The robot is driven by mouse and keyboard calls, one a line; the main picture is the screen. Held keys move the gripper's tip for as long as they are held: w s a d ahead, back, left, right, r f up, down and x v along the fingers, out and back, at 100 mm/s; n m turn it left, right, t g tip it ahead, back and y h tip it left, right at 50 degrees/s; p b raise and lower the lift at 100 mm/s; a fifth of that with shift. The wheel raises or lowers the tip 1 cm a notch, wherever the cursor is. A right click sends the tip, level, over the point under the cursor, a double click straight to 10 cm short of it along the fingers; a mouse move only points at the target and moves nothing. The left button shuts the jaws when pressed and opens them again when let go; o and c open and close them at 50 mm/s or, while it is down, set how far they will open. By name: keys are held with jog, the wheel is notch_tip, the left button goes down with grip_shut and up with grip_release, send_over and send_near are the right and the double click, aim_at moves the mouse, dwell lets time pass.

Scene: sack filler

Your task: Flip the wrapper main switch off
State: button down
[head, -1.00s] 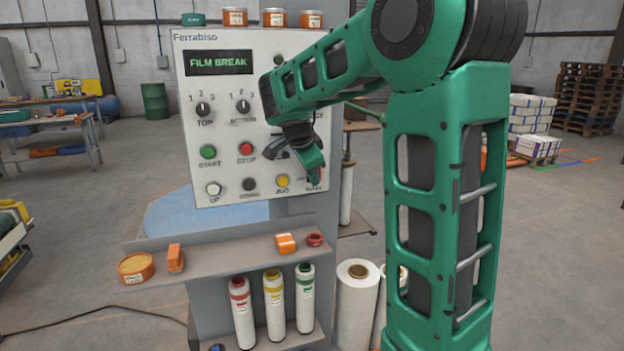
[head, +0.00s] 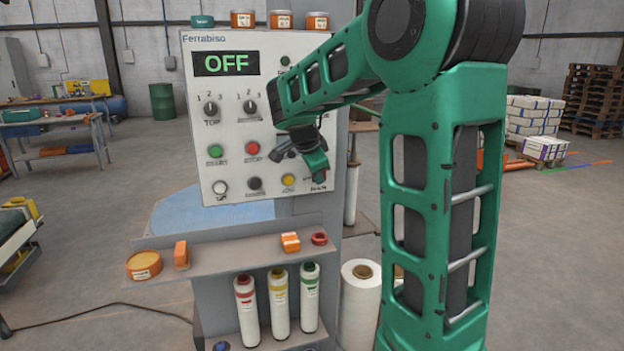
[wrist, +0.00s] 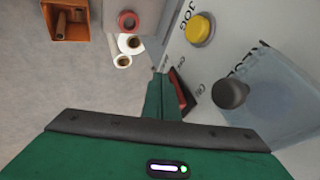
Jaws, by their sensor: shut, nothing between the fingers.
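The wrapper's control panel (head: 205,130) faces me, and its display (head: 226,63) reads OFF. In the wrist view a red switch (wrist: 180,91) in a dark frame sits low on the panel. My gripper (head: 318,172) is at the panel's lower right in the head view and covers the switch there. In the wrist view my gripper (wrist: 161,78) is shut and empty, its fingertips right beside the red switch. I cannot tell whether they touch it. The fingers hide part of the switch, so its tilt is unclear.
A yellow button (wrist: 200,28) and a dark knob (wrist: 230,93) stick out near the switch. Below the panel, a shelf (head: 215,258) juts out with an orange tin (head: 144,265) on it. Bottles (head: 279,300) stand under it.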

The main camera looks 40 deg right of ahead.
jog(key=shift+r, duration=0.75)
jog(key=s+a+r, duration=0.5)
jog(key=s+a, duration=0.2)
jog(key=s, duration=0.1)
jog(key=shift+s+r, duration=0.25)
jog(key=shift+s, duration=0.15)
dwell(0.3)
